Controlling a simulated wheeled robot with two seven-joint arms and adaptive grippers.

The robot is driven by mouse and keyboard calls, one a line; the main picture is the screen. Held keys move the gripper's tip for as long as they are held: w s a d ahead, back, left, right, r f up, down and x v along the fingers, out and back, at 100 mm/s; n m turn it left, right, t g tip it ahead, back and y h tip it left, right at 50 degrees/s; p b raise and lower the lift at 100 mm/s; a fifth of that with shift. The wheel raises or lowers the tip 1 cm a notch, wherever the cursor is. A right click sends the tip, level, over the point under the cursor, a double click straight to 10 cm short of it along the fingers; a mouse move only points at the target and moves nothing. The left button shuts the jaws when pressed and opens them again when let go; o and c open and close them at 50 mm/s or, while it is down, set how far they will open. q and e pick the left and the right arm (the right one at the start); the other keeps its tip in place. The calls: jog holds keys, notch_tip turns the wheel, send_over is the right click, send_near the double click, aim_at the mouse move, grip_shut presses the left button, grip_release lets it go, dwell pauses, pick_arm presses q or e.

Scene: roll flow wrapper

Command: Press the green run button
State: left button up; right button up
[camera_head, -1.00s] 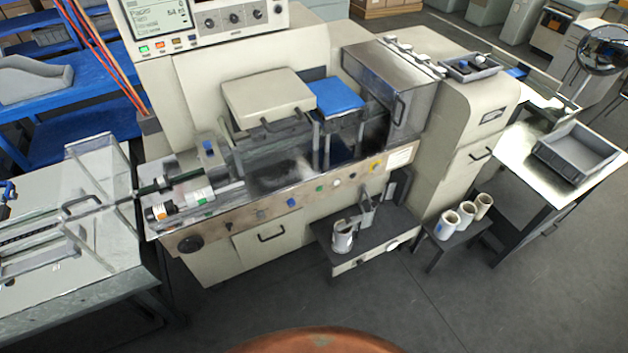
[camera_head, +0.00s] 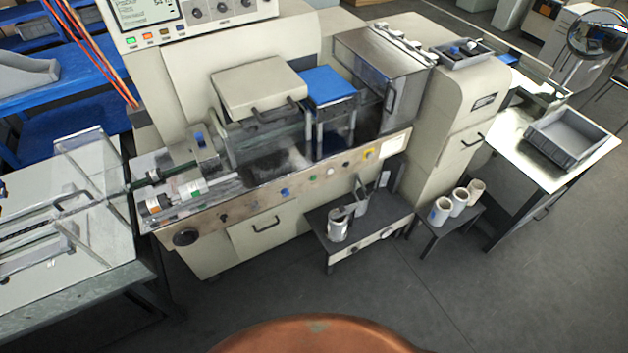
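The wrapping machine (camera_head: 205,75) fills the middle of the head view. A second small green button (camera_head: 131,41) is under the display of the upper control panel, beside an orange one. I cannot read the labels, so I cannot tell which is the run button. Neither of my grippers is in view, and nothing touches either green button.
A glass-guarded infeed table (camera_head: 60,285) stands at the left. A low dark stand (camera_head: 330,245) with a can juts out below the strip. White rolls (camera_head: 440,210) stand on a small stand, and a grey tray (camera_head: 565,150) lies on the right table. The front floor is clear.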

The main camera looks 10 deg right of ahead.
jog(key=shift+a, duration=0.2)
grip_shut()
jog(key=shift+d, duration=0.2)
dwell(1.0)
